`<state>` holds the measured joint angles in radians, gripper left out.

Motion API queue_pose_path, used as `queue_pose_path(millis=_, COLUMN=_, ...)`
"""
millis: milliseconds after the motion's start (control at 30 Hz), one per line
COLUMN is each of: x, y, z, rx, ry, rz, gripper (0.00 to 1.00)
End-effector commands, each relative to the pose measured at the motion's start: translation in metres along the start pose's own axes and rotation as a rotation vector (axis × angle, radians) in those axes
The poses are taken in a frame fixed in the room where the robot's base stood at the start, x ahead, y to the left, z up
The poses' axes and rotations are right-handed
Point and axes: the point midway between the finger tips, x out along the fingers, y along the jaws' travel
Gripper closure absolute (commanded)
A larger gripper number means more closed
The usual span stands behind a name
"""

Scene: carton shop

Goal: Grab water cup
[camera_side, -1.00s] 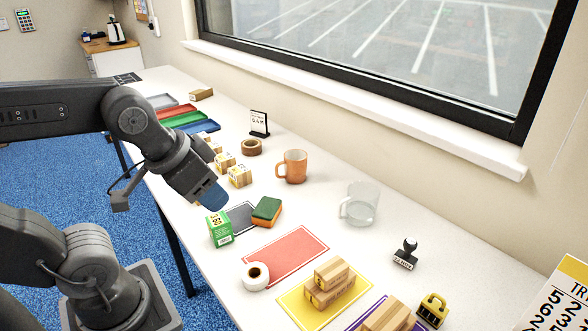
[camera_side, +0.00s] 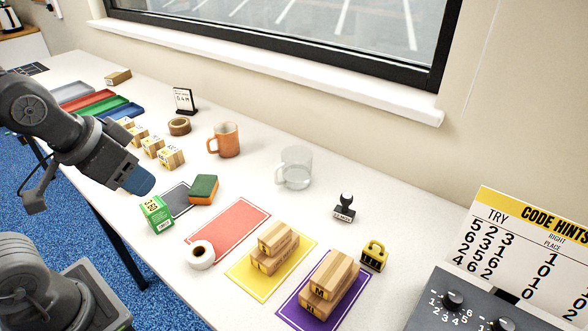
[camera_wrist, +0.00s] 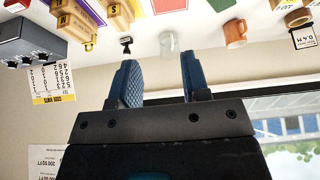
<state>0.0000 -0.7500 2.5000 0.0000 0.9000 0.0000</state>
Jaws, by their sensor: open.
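A clear glass mug (camera_side: 296,168) stands upright on the white table, its handle toward the left. An orange-brown mug (camera_side: 228,140) stands to its left, nearer the window sill. My gripper (camera_side: 138,181) has blue fingers and hangs over the left side of the table, well away from both mugs. In the wrist view my gripper (camera_wrist: 157,75) is open with nothing between its two fingers. The glass mug (camera_wrist: 168,43) shows beyond the fingertips, and the orange-brown mug (camera_wrist: 236,32) shows to its right. That view is upside down.
A green box (camera_side: 157,213), a sponge (camera_side: 203,189) and small cartons (camera_side: 170,158) lie near my gripper. A white tape roll (camera_side: 200,255), wooden blocks (camera_side: 277,240), a stamp (camera_side: 344,207) and a yellow padlock (camera_side: 374,255) lie in front. Table around the glass mug is clear.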

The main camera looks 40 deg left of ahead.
Motion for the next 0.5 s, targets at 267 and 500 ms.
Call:
queue_pose_path(millis=267, x=0.0000, y=0.0000, z=0.0000, rx=0.000, ry=0.000, rz=0.000, gripper=0.58)
queue_pose_path(millis=500, x=-0.0009, y=-0.0001, z=-0.0053, rx=0.001, ry=-0.006, rz=-0.001, gripper=0.58)
